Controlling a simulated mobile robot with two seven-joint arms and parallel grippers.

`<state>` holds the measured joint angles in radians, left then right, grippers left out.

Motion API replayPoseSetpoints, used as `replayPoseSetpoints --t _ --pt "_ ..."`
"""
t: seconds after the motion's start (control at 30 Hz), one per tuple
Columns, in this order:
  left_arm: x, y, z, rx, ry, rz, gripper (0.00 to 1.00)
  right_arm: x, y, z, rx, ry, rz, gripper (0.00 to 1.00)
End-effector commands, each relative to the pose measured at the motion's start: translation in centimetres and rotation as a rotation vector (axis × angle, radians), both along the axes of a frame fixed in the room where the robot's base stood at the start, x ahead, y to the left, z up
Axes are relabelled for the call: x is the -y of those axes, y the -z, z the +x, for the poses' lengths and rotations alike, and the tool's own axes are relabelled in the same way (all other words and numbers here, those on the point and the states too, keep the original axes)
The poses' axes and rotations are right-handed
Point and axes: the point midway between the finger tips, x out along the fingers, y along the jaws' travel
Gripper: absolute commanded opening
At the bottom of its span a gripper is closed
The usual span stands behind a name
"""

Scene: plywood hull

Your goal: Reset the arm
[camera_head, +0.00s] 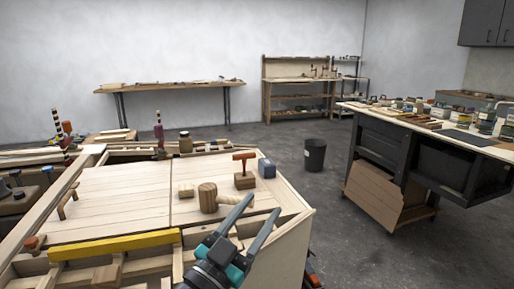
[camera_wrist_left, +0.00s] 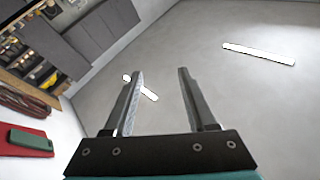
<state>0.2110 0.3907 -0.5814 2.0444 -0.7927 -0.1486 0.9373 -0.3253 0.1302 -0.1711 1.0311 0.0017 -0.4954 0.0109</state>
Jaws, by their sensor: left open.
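My left gripper (camera_head: 248,226) reaches up from the bottom of the head view, in front of the right part of the plywood hull (camera_head: 125,195). Its two long grey fingers are spread apart with nothing between them. In the left wrist view the fingers (camera_wrist_left: 157,75) are also apart and empty, with grey wall or ceiling and bright light strips behind them. My right gripper is in neither view.
A black bin (camera_head: 314,155) and a workbench (camera_head: 450,139) stand to the right, with open floor between.

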Motion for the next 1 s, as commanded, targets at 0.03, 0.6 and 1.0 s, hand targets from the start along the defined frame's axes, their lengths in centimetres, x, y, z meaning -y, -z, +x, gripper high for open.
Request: replayPoseSetpoints --t 0.03,0.6,1.0 --pt "-1.8 1.3 0.2 -0.07 -0.088 -0.032 0.57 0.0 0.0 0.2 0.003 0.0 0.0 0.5" --pt "-15.7 24.1 -13.2 -1.16 -0.615 0.162 0.57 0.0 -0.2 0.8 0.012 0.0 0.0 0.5" --pt "-16.1 30.2 -25.1 -1.606 -0.49 0.367 0.57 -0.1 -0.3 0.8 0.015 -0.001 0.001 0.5"
